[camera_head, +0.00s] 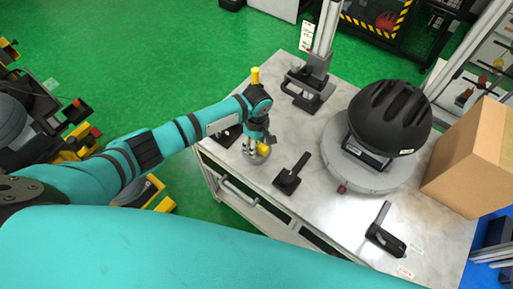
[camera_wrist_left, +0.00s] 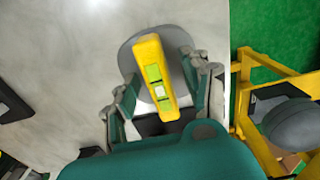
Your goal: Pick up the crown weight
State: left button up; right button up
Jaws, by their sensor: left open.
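A grey round disc (camera_wrist_left: 178,72) with a yellow bar (camera_wrist_left: 157,80) bearing green level vials lies on the table. I take the disc to be the crown weight, but cannot be sure. My left gripper (camera_wrist_left: 165,100) is open, its fingers on either side of the bar and near the disc; I cannot tell whether they touch. In the head view my left gripper (camera_head: 254,147) is low over the grey disc (camera_head: 258,157) near the table's left corner and hides part of it. My right gripper is not in view.
A black helmet (camera_head: 390,115) sits on a round grey base (camera_head: 338,160) on the table (camera_head: 330,225). A black tool (camera_head: 290,175) lies between it and my left gripper. Another dark tool (camera_head: 385,235) lies near the front. A cardboard box (camera_head: 468,160) stands at right.

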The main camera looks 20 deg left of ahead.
pick_arm(q)
jog(key=shift+c, duration=0.4)
grip_shut()
